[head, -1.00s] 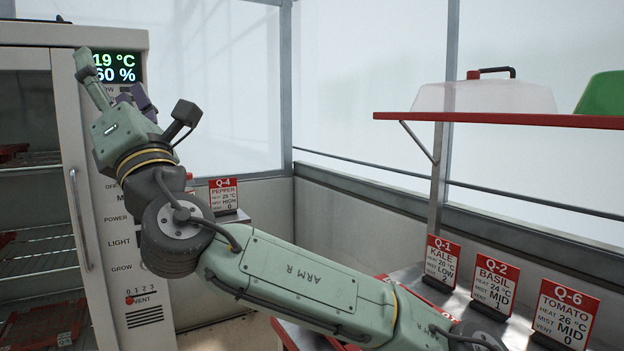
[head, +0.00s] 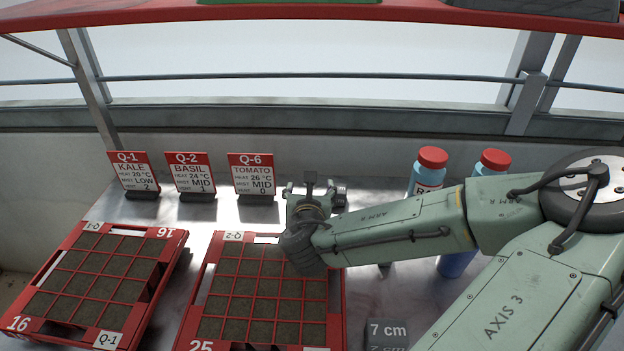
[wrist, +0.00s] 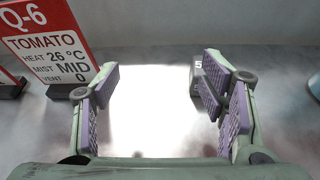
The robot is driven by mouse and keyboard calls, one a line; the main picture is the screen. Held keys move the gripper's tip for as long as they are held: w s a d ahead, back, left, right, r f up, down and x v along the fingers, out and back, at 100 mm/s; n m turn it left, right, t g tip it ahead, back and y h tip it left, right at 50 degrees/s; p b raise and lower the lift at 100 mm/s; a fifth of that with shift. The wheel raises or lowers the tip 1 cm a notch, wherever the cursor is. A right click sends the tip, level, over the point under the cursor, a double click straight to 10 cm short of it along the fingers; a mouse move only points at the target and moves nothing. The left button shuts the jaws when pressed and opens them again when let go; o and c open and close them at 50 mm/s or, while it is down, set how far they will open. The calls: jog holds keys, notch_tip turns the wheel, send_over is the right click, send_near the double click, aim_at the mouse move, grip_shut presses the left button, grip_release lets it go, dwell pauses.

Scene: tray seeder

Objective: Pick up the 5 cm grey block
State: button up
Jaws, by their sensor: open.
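My gripper (head: 312,190) is over the back of the metal bench, behind the Q-2 tray. In the wrist view my gripper (wrist: 160,82) is open, with a bare patch of bench between its purple-padded fingers. A grey block marked with a "5" (wrist: 197,64) shows at the right finger. That finger covers most of it, and I cannot tell whether they touch. I cannot make this block out in the head view, where my gripper and arm hide part of the bench. A different grey block marked "7 cm" (head: 388,331) stands at the front of the bench.
Red seed trays Q-1 (head: 172,247) and Q-2 (head: 338,318) lie on the left and middle. Signs for kale (head: 133,172), basil (head: 195,174) and tomato (head: 252,175) stand behind. Red-capped bottles (head: 425,177) (head: 492,163) stand right, partly behind my arm. A red shelf (head: 400,14) hangs above.

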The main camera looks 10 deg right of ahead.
jog(key=g+h, duration=0.1)
send_near(337, 188)
jog(key=shift+w+f+m, duration=0.2)
jog(key=shift+w, duration=0.3)
jog(key=shift+w+f+m, duration=0.2)
jog(key=shift+w+f, duration=0.05)
jog(key=shift+w, duration=0.25)
jog(key=shift+h, duration=0.3)
jog(key=p+x, duration=0.1)
jog(key=x, duration=0.3)
jog(key=shift+w+d+f, duration=0.2)
jog(key=shift+d, duration=0.1)
jog(key=shift+p+x, duration=1.15)
jog(key=shift+x, duration=1.75)
jog(key=shift+c, duration=0.6)
jog(key=c, duration=1.2)
